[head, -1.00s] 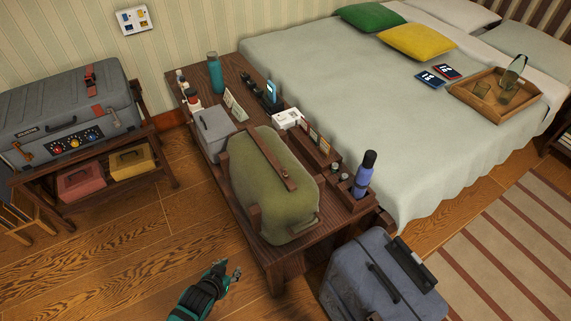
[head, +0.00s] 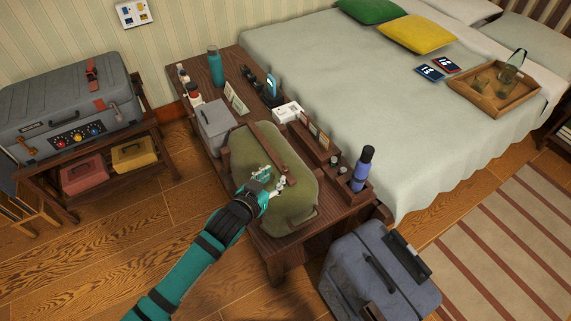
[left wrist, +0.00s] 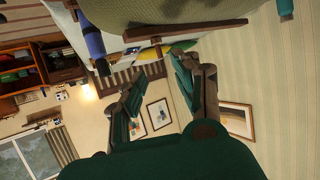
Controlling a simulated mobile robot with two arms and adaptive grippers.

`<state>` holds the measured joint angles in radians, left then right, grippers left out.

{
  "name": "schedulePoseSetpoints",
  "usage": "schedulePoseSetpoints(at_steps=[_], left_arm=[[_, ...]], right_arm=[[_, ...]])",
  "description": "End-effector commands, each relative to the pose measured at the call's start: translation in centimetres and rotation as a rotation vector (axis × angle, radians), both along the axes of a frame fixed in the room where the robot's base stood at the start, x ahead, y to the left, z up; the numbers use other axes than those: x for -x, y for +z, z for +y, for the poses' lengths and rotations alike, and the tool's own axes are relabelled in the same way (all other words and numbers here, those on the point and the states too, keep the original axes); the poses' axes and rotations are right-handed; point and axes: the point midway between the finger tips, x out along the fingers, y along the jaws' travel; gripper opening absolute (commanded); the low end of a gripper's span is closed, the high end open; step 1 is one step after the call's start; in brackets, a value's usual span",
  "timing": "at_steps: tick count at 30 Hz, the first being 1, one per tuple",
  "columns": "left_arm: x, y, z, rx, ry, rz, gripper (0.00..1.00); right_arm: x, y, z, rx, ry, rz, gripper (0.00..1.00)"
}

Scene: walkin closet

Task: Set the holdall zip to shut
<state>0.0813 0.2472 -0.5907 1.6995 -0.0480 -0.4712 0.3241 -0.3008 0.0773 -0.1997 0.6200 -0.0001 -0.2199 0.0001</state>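The holdall (head: 292,206) is an olive-green bag with brown straps, lying on the dark wooden bench. A brown strip (head: 270,146) runs along its top; I cannot tell whether this is the zip or a strap, nor how far the zip is shut. My left gripper (head: 272,183) is over the near side of the holdall in the head view; I cannot tell whether it touches. My right gripper is not in view.
The bench (head: 258,249) also holds a grey box (head: 214,128), a teal bottle (head: 215,67) and a blue bottle (head: 362,169). A grey-blue suitcase (head: 350,270) stands close to the bench's right end. The bed (head: 340,90) lies behind.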

Motion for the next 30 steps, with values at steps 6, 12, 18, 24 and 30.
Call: schedulePoseSetpoints(at_steps=[6,12,18,24,30], left_arm=[[-3.7,-1.7,-1.8,-0.001,0.001,-0.001,0.32],[-6.1,-2.8,-3.0,0.000,0.001,-0.001,0.32],[-7.2,-3.3,-3.6,0.000,0.000,-0.001,0.32],[-7.3,-3.4,-3.6,0.000,0.000,-0.001,0.32],[-7.3,-3.4,-3.6,0.000,0.000,-0.001,0.21]], right_arm=[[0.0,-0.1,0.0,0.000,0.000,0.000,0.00],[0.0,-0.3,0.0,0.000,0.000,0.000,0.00],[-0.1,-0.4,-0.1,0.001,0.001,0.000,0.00],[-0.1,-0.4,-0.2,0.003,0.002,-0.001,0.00],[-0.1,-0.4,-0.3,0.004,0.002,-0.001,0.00]])
